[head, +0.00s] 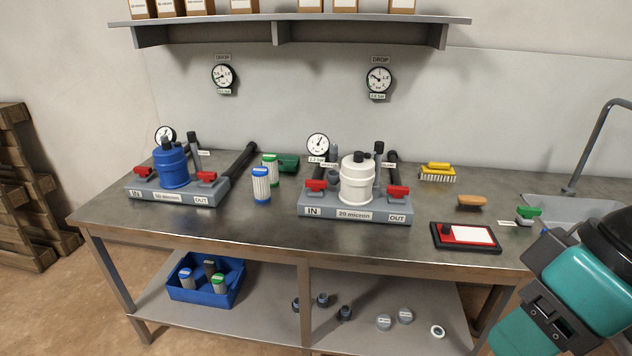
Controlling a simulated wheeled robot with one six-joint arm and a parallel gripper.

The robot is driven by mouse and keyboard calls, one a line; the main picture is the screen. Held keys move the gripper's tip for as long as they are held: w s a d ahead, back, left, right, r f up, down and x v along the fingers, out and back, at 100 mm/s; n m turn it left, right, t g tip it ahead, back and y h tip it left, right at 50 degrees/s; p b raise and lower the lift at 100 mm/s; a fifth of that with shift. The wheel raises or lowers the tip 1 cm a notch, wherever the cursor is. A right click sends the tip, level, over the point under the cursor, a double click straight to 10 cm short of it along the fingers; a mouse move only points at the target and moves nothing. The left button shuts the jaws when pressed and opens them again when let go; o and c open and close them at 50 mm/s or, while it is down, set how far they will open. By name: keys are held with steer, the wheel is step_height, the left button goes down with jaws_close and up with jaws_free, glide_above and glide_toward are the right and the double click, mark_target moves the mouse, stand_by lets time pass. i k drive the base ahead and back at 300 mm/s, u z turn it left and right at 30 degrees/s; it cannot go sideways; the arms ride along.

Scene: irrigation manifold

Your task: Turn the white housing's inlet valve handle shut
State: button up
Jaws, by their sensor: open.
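The white housing (357,180) stands upright on a grey base (344,226) at the middle of the bench. The base has an "IN" label at its left, "20 micron" in the middle and "OUT" at its right. Its inlet valve handle (316,185) is red and sits above the "IN" label. It appears to lie sideways across the picture, but its exact angle is hard to tell. A matching red outlet handle (398,190) sits above "OUT". My teal and dark arm is at the lower right, clear of the housing; my gripper is not visible.
A blue housing (171,167) with red handles stands left on the bench (270,231). Filter cartridges (261,184) stand between the housings. A red-and-black tray (466,236), yellow brush (437,173) and sink (575,211) are right. The bench front before the white housing is clear.

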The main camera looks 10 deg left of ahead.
mark_target(316, 184)
steer(key=u, duration=0.1)
steer(key=i, duration=1.15)
steer(key=u, duration=1.1)
steer(key=i, duration=0.4)
steer(key=u, duration=0.4)
